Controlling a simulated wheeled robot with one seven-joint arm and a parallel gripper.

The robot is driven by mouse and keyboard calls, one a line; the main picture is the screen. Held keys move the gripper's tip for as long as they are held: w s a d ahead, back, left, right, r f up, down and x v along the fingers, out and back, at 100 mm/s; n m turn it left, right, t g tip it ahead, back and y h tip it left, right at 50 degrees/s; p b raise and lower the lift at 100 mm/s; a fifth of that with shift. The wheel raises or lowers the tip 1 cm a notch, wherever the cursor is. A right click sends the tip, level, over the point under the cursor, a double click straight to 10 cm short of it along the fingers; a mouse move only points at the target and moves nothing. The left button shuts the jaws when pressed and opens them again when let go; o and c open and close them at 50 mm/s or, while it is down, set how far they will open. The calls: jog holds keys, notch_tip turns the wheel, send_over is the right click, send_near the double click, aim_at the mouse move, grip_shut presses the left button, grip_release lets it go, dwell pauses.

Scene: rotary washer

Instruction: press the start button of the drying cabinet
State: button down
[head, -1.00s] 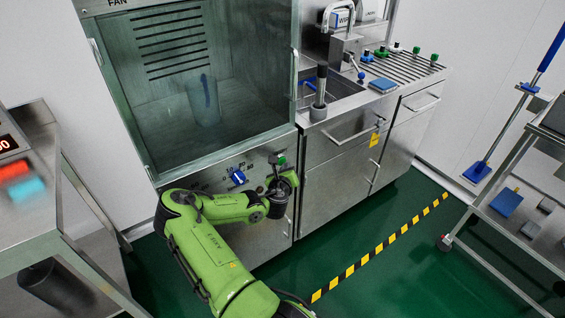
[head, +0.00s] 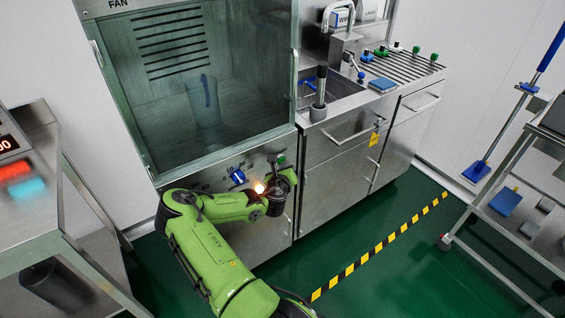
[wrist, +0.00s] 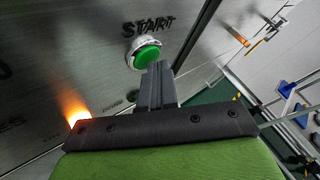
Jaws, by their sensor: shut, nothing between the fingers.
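The green start button (wrist: 148,54) sits in a silver ring under the word START on the steel panel in the wrist view. It also shows in the head view (head: 281,159), just above my gripper. My gripper (wrist: 157,68) is shut and empty. Its fingertips overlap the button's lower edge in the wrist view, and the button looks pressed against or very close to them. The drying cabinet (head: 170,172) has its glass front down. An orange lamp (head: 259,187) glows on its panel, also at the lower left of the wrist view (wrist: 75,115).
A blue knob (head: 238,176) is on the panel left of the button. A sink counter (head: 345,105) stands to the right. A steel table (head: 30,220) is at left and a cart (head: 500,215) at right. The green floor (head: 400,250) between is clear.

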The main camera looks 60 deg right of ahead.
jog(key=shift+s+a, duration=0.35)
jog(key=shift+s, duration=0.3)
jog(key=s, duration=0.1)
jog(key=s+a+b, duration=0.1)
jog(key=s, duration=0.1)
jog(key=s+a, duration=0.1)
jog(key=shift+s+a, duration=0.15)
jog(key=shift+s, duration=0.1)
dwell(0.8)
